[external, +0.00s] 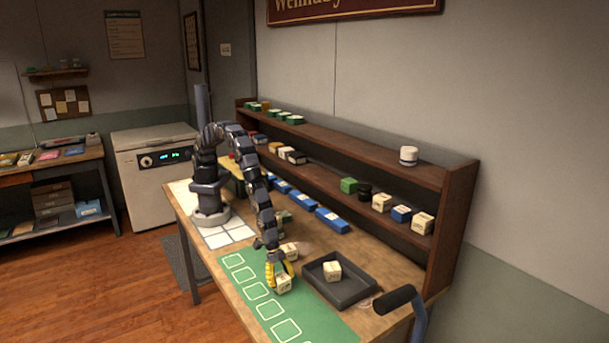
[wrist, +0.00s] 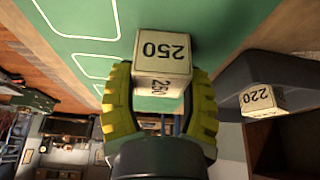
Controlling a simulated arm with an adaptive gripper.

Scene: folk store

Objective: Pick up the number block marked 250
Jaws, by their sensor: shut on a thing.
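The cream number block marked 250 (wrist: 162,52) sits between the yellow fingers of my gripper (wrist: 160,95) in the wrist view. Its number shows on two faces. In the external view, my gripper (external: 279,271) is shut on the block (external: 283,284), with a yellow finger on each side. They are over the green mat (external: 241,259) near its right edge. I cannot tell whether the block touches the mat.
A dark tray (external: 359,294) right of my gripper holds a block marked 220 (wrist: 262,98). Another cream block (external: 289,250) stands just behind my gripper. A wooden shelf (external: 345,148) with blocks runs along the wall. The mat's outlined squares are empty.

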